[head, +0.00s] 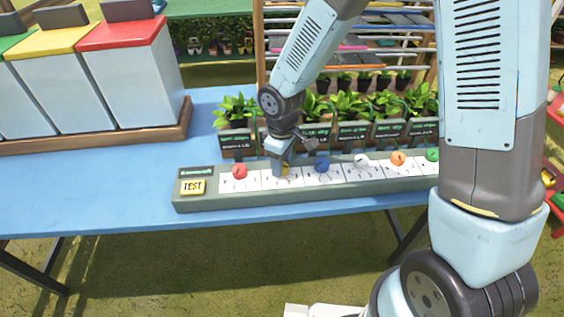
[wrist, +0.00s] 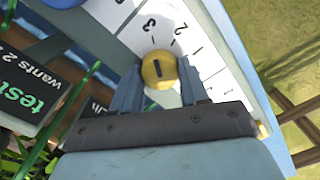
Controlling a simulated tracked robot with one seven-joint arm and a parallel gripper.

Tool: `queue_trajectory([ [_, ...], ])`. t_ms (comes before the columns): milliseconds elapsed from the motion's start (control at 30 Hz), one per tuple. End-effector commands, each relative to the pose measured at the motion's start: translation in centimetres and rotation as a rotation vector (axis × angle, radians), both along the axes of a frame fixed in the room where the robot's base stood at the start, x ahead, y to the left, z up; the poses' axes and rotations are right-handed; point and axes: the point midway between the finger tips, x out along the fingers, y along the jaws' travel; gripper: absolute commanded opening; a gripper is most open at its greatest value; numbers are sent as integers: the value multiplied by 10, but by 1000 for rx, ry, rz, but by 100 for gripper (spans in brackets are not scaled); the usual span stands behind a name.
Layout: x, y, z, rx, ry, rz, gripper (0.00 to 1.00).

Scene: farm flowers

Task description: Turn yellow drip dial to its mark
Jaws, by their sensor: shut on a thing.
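The yellow dial (wrist: 159,70) sits on a white panel with the numbers 1, 2 and 3 around it in the wrist view. It has a dark slot on its face. My gripper (wrist: 160,84) is shut on the dial, with one blue finger on each side. In the head view my gripper (head: 280,164) reaches down onto the dial strip, and only a sliver of the yellow dial (head: 286,171) shows behind it. The dial strip (head: 310,199) is a long green-grey box on the blue table. I cannot tell which mark is the dial's own.
A red dial (head: 239,171) is left of my gripper; a blue dial (head: 322,164), a white one (head: 361,160) and an orange one (head: 398,158) are to its right. A yellow TEST button (head: 192,187) is at the left end. Potted plants (head: 237,138) with signs stand close behind.

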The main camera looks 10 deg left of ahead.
Motion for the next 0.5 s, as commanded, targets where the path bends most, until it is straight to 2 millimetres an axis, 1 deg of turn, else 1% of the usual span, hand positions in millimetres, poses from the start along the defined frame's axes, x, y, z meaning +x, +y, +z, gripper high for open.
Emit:
queue_trajectory([
  [267, 2, -2, 0, -3, -1, -2, 13],
  [300, 2, -2, 0, -3, -1, -2, 45],
  [500, 1, -1, 0, -1, -1, -1, 64],
])
